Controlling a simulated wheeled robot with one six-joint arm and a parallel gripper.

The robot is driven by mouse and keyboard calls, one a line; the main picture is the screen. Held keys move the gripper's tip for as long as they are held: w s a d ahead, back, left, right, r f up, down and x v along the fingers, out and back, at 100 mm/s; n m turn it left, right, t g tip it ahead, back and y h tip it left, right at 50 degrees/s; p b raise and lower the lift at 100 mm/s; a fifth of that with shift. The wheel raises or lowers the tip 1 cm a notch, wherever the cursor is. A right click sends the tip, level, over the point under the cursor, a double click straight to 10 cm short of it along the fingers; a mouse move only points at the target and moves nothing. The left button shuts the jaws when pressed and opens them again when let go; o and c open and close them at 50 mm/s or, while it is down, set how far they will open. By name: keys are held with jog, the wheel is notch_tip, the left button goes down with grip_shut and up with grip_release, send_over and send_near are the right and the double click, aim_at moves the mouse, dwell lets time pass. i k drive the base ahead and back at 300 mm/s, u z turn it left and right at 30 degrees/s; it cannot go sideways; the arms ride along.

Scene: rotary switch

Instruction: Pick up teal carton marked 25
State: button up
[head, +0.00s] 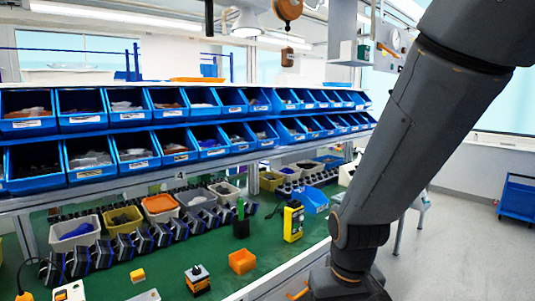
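I can make out no teal carton marked 25 in the head view. My dark grey arm crosses the right side from the top right corner down to a joint at the bottom edge, and it hides part of the bench's right end and the floor behind it. My gripper is not in view.
A green-topped bench (215,258) holds an orange open box (242,261), a rotary switch (197,280), a yellow device (292,221) and several small bins. Blue bins (93,170) fill two shelf rows above. A blue cart (516,197) stands at right on open floor (455,245).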

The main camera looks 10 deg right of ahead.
aim_at(363, 54)
jog(key=u, duration=1.45)
jog(key=k, duration=0.65)
jog(key=z, duration=1.8)
